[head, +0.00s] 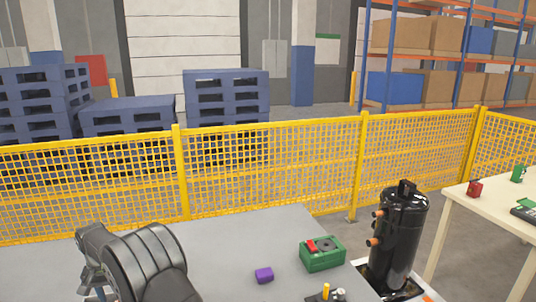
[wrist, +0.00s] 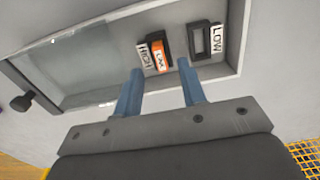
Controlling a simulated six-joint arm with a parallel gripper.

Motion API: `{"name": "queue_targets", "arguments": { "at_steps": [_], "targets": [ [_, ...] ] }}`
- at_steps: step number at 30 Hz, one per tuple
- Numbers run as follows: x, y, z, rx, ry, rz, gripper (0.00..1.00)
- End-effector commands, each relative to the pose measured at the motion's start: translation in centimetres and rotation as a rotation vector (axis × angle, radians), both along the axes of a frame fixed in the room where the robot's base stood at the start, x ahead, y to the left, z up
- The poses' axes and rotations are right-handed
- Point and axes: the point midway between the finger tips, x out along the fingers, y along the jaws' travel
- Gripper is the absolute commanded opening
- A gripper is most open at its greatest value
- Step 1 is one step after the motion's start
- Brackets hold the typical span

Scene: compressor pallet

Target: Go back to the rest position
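My gripper (wrist: 162,72) shows in the wrist view with its two blue fingers apart and nothing held between them.
A black compressor (head: 398,240) stands at the right, near a cream table (head: 500,213). A yellow mesh fence (head: 270,165) runs behind.

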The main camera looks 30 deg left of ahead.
Motion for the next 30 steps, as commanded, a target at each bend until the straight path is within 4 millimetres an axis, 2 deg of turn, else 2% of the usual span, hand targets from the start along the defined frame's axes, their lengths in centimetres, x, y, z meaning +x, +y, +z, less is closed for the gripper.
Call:
{"name": "queue_targets", "arguments": {
  "at_steps": [3,8,12,15,26,30],
  "targets": [
    [0.0,0.0,2.4,0.001,-0.001,0.0,0.37],
    [0.0,0.0,5.3,-0.001,0.001,0.0,0.37],
    [2.0,-0.7,5.0,-0.003,0.001,-0.024,0.37],
    [2.7,-1.0,5.1,-0.003,0.001,-0.032,0.37],
    [3.2,-1.2,5.1,-0.003,0.001,-0.038,0.37],
    [3.2,-1.2,5.0,-0.003,0.001,-0.037,0.61]
  ]
}}
